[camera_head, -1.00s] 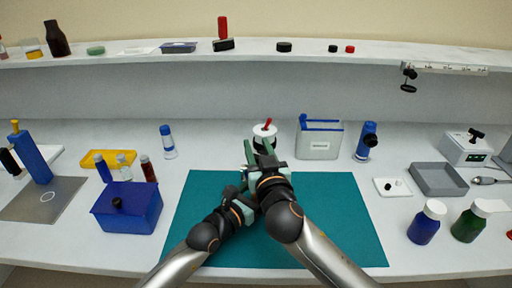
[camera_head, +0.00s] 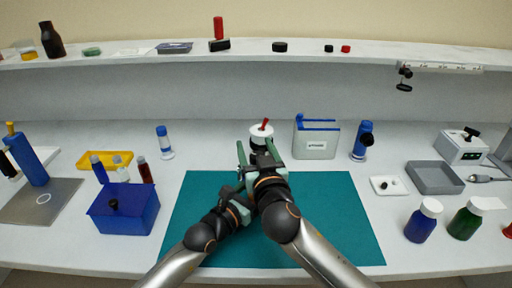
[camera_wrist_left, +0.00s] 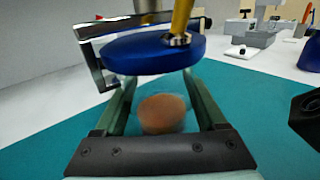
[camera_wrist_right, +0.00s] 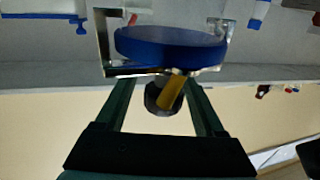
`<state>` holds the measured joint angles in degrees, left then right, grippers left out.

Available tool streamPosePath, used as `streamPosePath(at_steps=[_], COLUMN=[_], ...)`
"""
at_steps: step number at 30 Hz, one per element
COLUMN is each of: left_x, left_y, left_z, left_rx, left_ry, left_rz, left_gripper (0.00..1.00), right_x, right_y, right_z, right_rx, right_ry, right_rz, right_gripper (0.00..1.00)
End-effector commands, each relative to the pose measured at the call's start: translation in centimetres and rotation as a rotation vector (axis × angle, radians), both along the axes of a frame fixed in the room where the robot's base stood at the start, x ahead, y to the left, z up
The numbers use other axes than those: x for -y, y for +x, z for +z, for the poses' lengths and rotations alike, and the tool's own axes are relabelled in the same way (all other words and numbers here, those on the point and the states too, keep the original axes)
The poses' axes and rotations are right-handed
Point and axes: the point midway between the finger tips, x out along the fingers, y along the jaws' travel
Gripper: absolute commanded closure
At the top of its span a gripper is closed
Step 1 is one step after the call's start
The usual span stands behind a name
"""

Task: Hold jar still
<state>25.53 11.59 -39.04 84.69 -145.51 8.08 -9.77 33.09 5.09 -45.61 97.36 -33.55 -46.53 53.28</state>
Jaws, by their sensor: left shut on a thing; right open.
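In the right wrist view a blue disc (camera_wrist_right: 170,48) with a yellow rod lies near the open fingers of my right gripper (camera_wrist_right: 160,88).
A white round piece with a red stick (camera_head: 262,131) stands just beyond the right gripper. A teal mat (camera_head: 335,215) lies under my arms, bare at right. A blue box (camera_head: 125,209) is left; a grey-white bin (camera_head: 316,142) is behind right. Bottles (camera_head: 422,222) stand far right.

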Motion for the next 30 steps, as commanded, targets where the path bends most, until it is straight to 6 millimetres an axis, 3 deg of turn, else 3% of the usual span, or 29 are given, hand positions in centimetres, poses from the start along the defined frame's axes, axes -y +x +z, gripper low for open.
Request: streamPosePath(at_steps=[5,18,30], left_x=[-0.1,0.0,0.0], left_y=[0.0,0.0,0.0], left_z=[-0.1,0.0,0.0], left_rx=[-0.002,-0.001,0.000], left_ry=[0.002,0.001,0.000], left_rz=[0.001,0.000,0.000], left_gripper=[1.00,1.00,1.00], right_x=[0.2,1.6,1.7], right_y=[-1.3,-6.8,-7.3], right_z=[-0.1,-0.1,0.0], right_rx=[-0.002,-0.001,0.000], right_ry=[0.003,0.000,-0.001], right_rz=[0.001,-0.001,-0.002], right_gripper=[0.29,0.29,0.29])
